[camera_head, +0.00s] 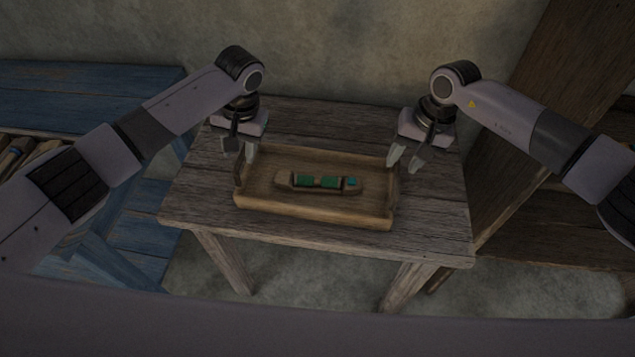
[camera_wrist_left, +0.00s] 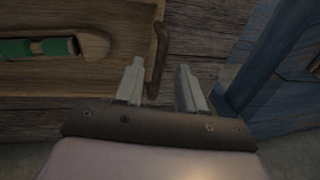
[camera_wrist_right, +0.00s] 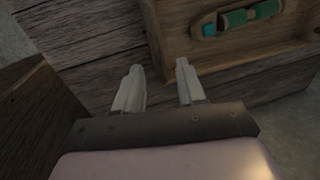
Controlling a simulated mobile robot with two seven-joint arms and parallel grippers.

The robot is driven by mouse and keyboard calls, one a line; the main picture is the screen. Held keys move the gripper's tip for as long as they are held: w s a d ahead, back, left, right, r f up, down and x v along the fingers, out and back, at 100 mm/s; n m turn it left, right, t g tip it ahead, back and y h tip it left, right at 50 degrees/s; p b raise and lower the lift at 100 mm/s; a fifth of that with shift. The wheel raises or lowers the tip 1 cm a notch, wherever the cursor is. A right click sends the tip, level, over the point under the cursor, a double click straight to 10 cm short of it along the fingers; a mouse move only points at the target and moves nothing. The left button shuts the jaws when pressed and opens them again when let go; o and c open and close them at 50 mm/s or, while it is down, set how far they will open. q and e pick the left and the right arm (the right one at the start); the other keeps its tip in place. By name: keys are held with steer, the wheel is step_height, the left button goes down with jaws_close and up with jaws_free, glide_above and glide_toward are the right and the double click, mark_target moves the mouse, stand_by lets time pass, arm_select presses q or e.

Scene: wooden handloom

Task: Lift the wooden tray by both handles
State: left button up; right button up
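The wooden tray (camera_head: 313,214) sits flat on a small wooden table. Inside it lies a wooden shuttle (camera_head: 321,190) with green thread and a blue-teal piece at one end. My left gripper (camera_head: 239,160) is open at the tray's left end; in the left wrist view its fingers (camera_wrist_left: 160,85) stand apart near the tray's dark handle (camera_wrist_left: 157,58). My right gripper (camera_head: 405,165) is open at the right end; in the right wrist view its fingers (camera_wrist_right: 158,85) are apart and empty beside the tray wall (camera_wrist_right: 172,40). I cannot tell whether either gripper touches the tray.
The table (camera_head: 440,225) has bare planks around the tray. A blue wooden bench (camera_head: 90,88) stands at the left. Large brown timbers (camera_head: 560,90) rise close to the table's right side. A plaster wall (camera_head: 340,45) is behind.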

mark_target(240, 158)
arm_select(q)
steer(key=shift+a+f, duration=0.2)
steer(key=shift+f, duration=0.85)
steer(key=shift+a+f, duration=0.2)
steer(key=shift+f, duration=0.8)
arm_select(e)
steer(key=shift+a+f, duration=0.2)
steer(key=shift+f, duration=0.85)
steer(key=shift+a+f, duration=0.2)
steer(key=shift+f, duration=0.85)
arm_select(q)
jaws_close()
arm_select(e)
jaws_close()
arm_select(q)
steer(key=shift+w, duration=0.1)
arm_select(e)
steer(key=shift+w+r, duration=0.1)
